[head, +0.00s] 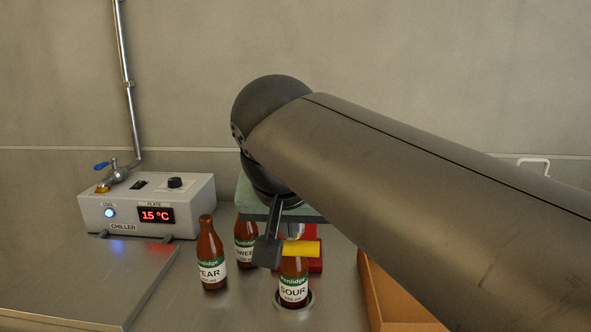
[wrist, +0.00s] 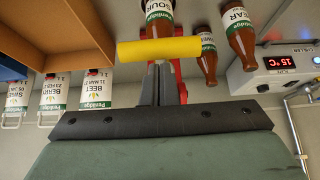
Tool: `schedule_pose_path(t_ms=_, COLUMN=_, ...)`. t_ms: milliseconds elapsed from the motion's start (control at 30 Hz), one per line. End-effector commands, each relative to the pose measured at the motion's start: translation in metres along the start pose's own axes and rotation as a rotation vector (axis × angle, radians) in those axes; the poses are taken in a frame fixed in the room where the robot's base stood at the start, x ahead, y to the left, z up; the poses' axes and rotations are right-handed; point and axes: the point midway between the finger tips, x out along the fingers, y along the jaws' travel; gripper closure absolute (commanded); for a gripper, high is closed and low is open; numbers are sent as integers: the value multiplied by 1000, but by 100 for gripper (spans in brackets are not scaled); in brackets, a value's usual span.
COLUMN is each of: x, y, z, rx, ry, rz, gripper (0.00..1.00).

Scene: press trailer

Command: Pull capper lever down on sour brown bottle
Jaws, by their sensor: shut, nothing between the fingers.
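The brown bottle labelled SOUR (head: 293,287) stands upright in a round recess under the red capper (head: 315,236). It also shows at the top of the wrist view (wrist: 158,12), where the picture is upside down. The capper lever's yellow handle (head: 302,248) lies level across the bottle's top in the head view. My gripper (head: 267,256) is shut and empty, with its dark fingers beside the handle's left end in that view. In the wrist view my fingertips (wrist: 159,66) point at the middle of the yellow handle (wrist: 185,48). I cannot tell whether they touch. My arm hides much of the capper.
Brown bottles labelled PEAR (head: 210,262) and SWEET (head: 244,238) stand left of the capper. A chiller (head: 150,206) reading 15 °C is behind them at left. An orange-brown box (head: 392,290) stands at right. Labelled containers (wrist: 97,88) show at the wrist view's left.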

Motion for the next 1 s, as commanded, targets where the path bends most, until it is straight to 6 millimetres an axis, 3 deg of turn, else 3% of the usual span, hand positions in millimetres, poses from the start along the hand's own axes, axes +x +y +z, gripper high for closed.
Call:
schedule_pose_path(t_ms=233, x=-37, y=1, z=-35, rx=3, ry=1, rz=1, gripper=100)
schedule_pose_path(t_ms=500, x=-97, y=0, z=-31, rx=1, ry=3, rz=-1, gripper=100)
schedule_pose_path(t_ms=700, x=-121, y=0, z=-29, rx=1, ry=1, rz=0, gripper=100)
schedule_pose_path(t_ms=867, x=-113, y=8, z=-25, rx=-9, ry=-28, rz=14, gripper=100)
schedule_pose_path(t_ms=1000, x=-61, y=44, z=-3, rx=-48, ry=-150, rz=49, gripper=100)
